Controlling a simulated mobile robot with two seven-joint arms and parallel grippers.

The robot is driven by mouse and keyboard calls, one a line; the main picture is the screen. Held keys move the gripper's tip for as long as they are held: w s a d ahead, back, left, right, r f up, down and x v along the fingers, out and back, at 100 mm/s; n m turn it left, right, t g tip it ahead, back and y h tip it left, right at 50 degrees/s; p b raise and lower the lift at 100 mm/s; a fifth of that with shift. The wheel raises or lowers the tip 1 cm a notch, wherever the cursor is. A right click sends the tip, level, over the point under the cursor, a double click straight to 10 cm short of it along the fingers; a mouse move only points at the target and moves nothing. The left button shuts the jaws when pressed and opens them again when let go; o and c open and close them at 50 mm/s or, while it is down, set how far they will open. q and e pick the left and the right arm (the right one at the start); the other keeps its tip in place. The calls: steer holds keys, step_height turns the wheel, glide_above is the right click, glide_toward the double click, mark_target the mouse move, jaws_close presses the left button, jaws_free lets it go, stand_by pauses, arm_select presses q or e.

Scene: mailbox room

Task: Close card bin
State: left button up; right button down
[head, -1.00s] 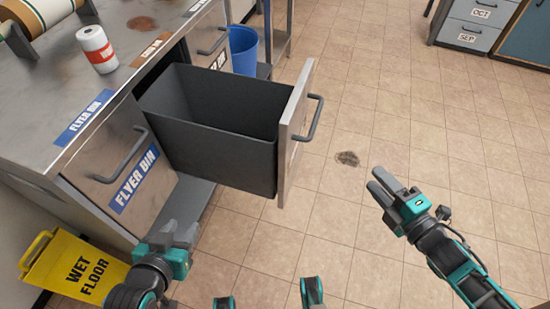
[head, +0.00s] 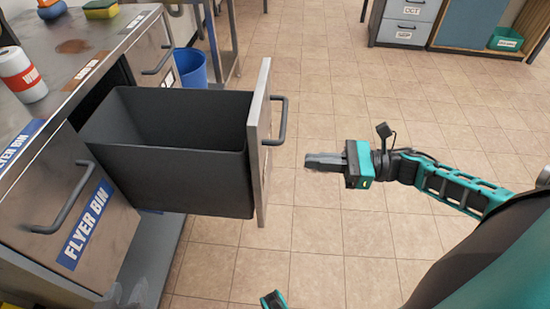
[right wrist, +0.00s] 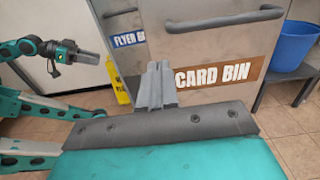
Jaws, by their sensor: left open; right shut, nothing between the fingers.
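The card bin (head: 190,165) is a dark grey open-topped bin pulled far out of the counter in the head view. Its metal front panel (head: 262,135) carries a bar handle (head: 280,120). In the right wrist view the panel shows a brown CARD BIN label (right wrist: 220,76), with the handle (right wrist: 225,20) above. My right gripper (head: 307,162) is shut and empty, pointing at the panel from a short gap away, below the handle.
The shut flyer bin (head: 100,215) has its own handle, left of the card bin. A blue bucket (head: 190,67) stands behind, near a metal table leg. A white and red can (head: 22,75) stands on the counter. Tiled floor to the right is clear.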

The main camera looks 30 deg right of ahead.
mark_target(261, 158)
steer(key=x, duration=0.8)
steer(key=shift+w+a, duration=0.25)
steer(key=shift+a, duration=0.05)
steer(key=shift+b, duration=0.3)
